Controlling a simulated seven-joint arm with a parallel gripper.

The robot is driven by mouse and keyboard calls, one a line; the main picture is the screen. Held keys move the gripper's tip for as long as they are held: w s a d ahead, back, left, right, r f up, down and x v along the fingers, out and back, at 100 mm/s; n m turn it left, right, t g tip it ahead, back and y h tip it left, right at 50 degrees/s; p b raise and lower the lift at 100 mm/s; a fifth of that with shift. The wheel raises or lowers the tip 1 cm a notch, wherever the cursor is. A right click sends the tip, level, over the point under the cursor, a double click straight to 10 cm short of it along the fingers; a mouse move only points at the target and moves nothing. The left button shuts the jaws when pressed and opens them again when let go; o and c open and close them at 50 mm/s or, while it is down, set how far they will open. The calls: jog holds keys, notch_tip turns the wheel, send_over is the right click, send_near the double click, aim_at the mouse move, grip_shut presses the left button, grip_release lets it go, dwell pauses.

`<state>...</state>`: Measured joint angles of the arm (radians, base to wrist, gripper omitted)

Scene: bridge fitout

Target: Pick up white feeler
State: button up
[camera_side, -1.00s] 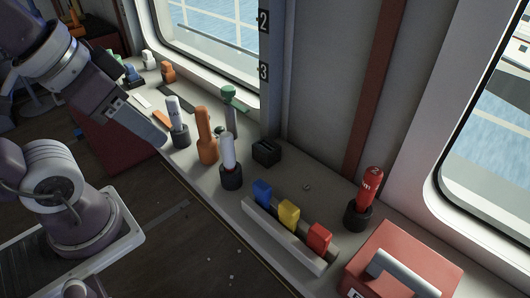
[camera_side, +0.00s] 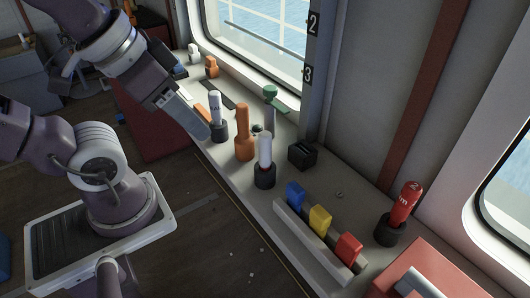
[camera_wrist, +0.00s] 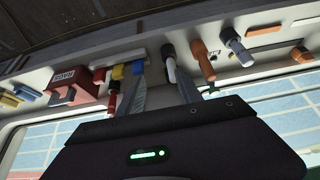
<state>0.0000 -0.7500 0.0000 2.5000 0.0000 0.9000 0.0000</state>
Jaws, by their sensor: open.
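A flat white strip (camera_side: 185,91), which looks like the white feeler, lies on the sill behind an orange strip (camera_side: 202,111) and beside a dark one (camera_side: 215,95). My arm stands close in front of it in the side view. In the wrist view a pale strip (camera_wrist: 308,20) shows at the top right, near an orange strip (camera_wrist: 263,31). My gripper (camera_side: 205,136) points down at the sill's front edge, beside a lettered white cylinder in a black base (camera_side: 215,106).
An orange tool (camera_side: 242,132), a plain white cylinder in a black base (camera_side: 265,150) and a green-topped tool (camera_side: 270,108) stand nearby. A rack with blue, yellow and red blocks (camera_side: 320,219), a red cylinder (camera_side: 404,203) and a red box (camera_side: 400,277) are farther right.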

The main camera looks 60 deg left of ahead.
jog(key=shift+o, duration=0.4)
jog(key=shift+r, duration=0.1)
notch_tip(320, 180, up, 5)
jog(key=m+g+y, duration=0.2)
jog(key=m+y, duration=1.1)
jog(key=m, duration=0.8)
send_over(268, 151)
jog(key=s+d, duration=0.1)
jog(key=d, duration=0.2)
jog(key=f, duration=2)
jog(key=shift+w+a+f, duration=0.15)
jog(key=shift+a+f, duration=0.05)
jog(key=shift+a, duration=0.05)
jog(key=x, duration=0.7)
jog(key=shift+a, duration=0.1)
grip_shut()
